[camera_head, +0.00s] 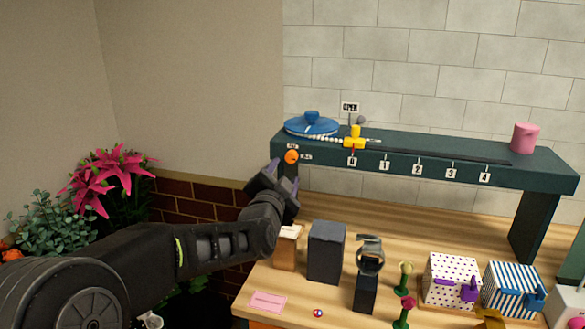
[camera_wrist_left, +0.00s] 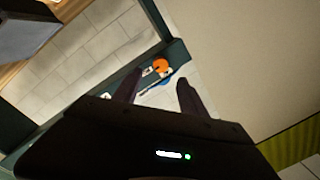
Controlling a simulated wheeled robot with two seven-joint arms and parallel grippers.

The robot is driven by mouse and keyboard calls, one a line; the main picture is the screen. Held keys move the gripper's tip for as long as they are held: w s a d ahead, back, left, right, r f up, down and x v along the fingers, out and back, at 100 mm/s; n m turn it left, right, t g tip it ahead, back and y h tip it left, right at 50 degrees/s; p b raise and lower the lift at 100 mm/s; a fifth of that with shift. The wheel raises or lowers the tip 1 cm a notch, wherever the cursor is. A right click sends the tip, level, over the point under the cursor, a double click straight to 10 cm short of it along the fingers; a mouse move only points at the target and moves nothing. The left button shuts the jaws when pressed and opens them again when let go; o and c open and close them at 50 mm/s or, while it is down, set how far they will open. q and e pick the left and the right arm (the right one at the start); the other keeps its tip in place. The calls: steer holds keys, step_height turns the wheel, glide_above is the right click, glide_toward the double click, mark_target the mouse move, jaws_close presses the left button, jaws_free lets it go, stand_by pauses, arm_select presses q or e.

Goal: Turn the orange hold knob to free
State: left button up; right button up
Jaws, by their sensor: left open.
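The orange hold knob (camera_head: 291,156) sits on the front face of the dark green raised shelf (camera_head: 420,155), near its left end. Small white labels lie above and to the right of it, too small to read surely. My left gripper (camera_head: 283,174) is open just below the knob, with its fingers pointing up toward it. In the left wrist view the knob (camera_wrist_left: 160,65) shows beyond and between the two fingertips (camera_wrist_left: 159,80), apparently untouched. The knob's exact setting cannot be told. My right gripper is out of view.
A blue round lid (camera_head: 312,125) and a yellow slider (camera_head: 354,138) are on the shelf, with a pink cylinder (camera_head: 524,138) at its right. Below, a dark box (camera_head: 327,252), a watch stand (camera_head: 366,290) and patterned boxes (camera_head: 452,279) stand on the wooden table (camera_head: 420,230).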

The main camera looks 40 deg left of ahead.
mark_target(291, 158)
arm_select(q)
steer(key=p+x, duration=0.2)
steer(key=x, duration=0.4)
steer(key=shift+w+r+p, duration=0.15)
steer(key=shift+r+p, duration=0.05)
steer(key=shift+p, duration=0.15)
steer(key=shift+w+a+f, duration=0.1)
steer(key=shift+w+a, duration=0.2)
steer(key=shift+w, duration=0.25)
steer(key=shift+c, duration=0.5)
jaws_close()
